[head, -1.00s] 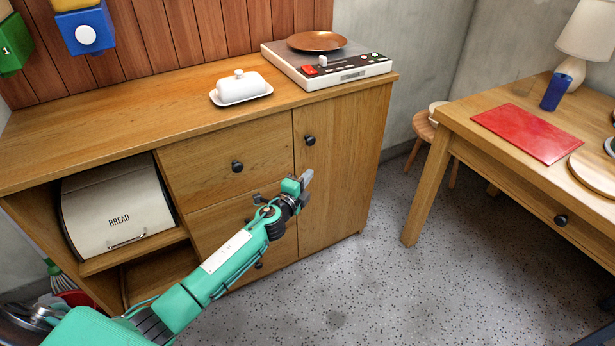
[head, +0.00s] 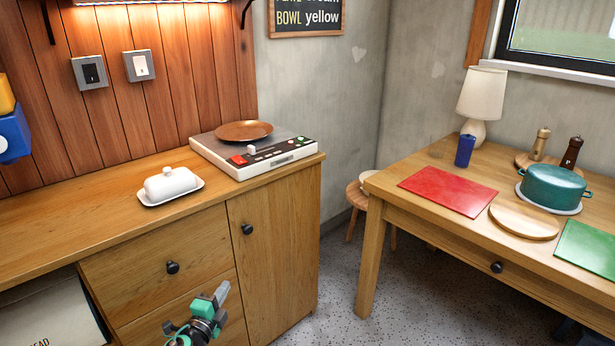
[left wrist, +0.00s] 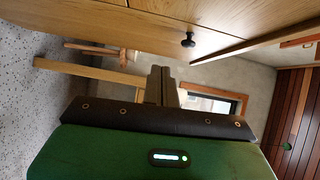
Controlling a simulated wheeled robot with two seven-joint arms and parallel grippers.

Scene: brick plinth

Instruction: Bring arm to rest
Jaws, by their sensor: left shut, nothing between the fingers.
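My left gripper (head: 221,294) is at the bottom of the head view, in front of the wooden cabinet (head: 272,262) and its drawers. Its fingers are shut and empty, pointing up and to the right. In the left wrist view the closed fingers (left wrist: 162,86) stick out past the dark edge of my green wrist, with a dark round cabinet knob (left wrist: 188,40) above them and to the right. No contact between the gripper and the cabinet shows. My right gripper is not in view.
A white butter dish (head: 170,185) and a white-sided device (head: 262,160) bearing a copper-coloured plate (head: 243,131) stand on the cabinet. A table (head: 377,187) with a red mat (head: 447,191) and teal pot (head: 552,188) stands at right. Speckled floor (head: 338,270) lies open between them.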

